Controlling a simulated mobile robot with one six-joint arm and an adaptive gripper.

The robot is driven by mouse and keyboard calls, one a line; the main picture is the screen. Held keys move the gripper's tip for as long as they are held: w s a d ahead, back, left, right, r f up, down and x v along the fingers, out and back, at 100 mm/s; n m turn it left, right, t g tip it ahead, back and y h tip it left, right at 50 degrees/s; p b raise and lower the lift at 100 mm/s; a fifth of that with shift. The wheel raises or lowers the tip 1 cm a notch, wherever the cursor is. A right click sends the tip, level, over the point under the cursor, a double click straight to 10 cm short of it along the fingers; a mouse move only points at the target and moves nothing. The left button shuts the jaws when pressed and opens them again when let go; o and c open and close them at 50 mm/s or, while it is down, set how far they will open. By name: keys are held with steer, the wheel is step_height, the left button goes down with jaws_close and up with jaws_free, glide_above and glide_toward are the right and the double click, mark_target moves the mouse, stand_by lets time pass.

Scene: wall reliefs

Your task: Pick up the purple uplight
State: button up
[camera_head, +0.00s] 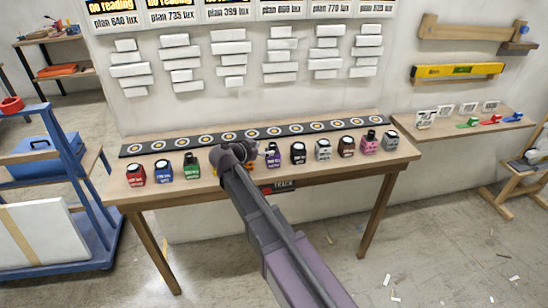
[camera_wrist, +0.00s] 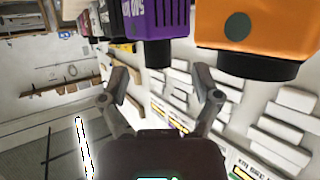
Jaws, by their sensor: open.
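The purple uplight (camera_head: 273,160) stands on the wooden table in the head view, in a row of small coloured uplights. It is partly hidden by my gripper (camera_head: 258,152). In the wrist view the purple uplight (camera_wrist: 158,18) appears upside down at the top, with its dark round end pointing down the picture. The two fingers of my gripper (camera_wrist: 161,76) are spread apart and empty. The purple uplight lies just beyond the fingertips, roughly in line with the gap between them. I cannot tell whether they touch it.
An orange uplight (camera_wrist: 250,30) stands close beside the purple one and is mostly hidden by my arm in the head view. A black uplight (camera_head: 298,154) is on the other side. A dark strip with round targets (camera_head: 160,146) runs behind the row. Table (camera_head: 120,186) front edge is clear.

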mark_target(270, 148)
steer(key=shift+b+x, duration=0.8)
steer(key=shift+x, duration=1.6)
steer(key=shift+d, duration=0.1)
steer(key=shift+c, duration=0.2)
steer(key=shift+s, duration=0.1)
jaws_close()
